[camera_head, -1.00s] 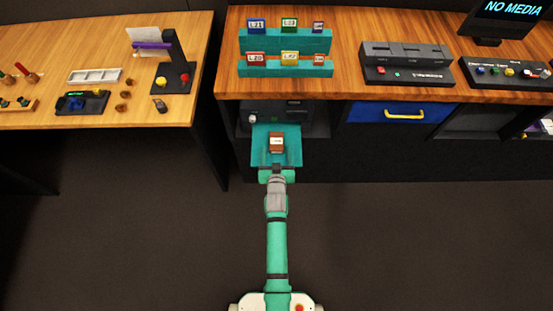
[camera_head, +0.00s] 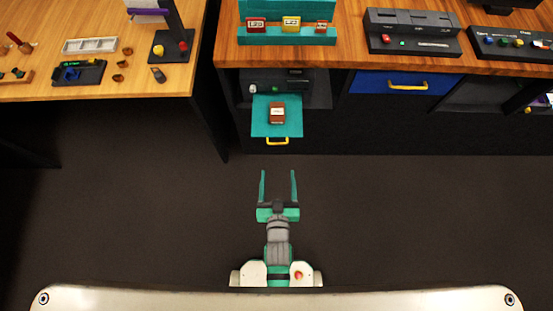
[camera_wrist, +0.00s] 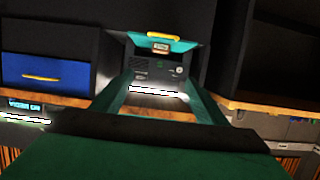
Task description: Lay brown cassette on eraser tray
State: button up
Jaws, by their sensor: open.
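The brown cassette (camera_head: 277,113), with a pale label, lies flat on a teal tray (camera_head: 259,127) that juts out of an open compartment under the right counter. In the wrist view, which looks upside down, the cassette (camera_wrist: 160,46) and tray (camera_wrist: 183,45) show small beyond my spread fingers.
A dark device (camera_head: 265,89) sits in the compartment behind the tray. A blue drawer (camera_head: 395,92) is to its right, shut. A teal rack (camera_head: 285,38) with labelled cassettes stands on the counter. The floor around my arm is clear.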

jog(key=s+r, duration=1.5)
jog(key=s, duration=0.1)
jog(key=shift+s+a+r+t, duration=0.2)
jog(key=shift+s+r+t, duration=0.05)
jog(key=shift+r+t, duration=0.15)
jog(key=shift+s, duration=0.1)
jog(key=shift+w+f, duration=0.1)
jog(key=shift+w, duration=0.15)
jog(key=shift+s+a, duration=0.1)
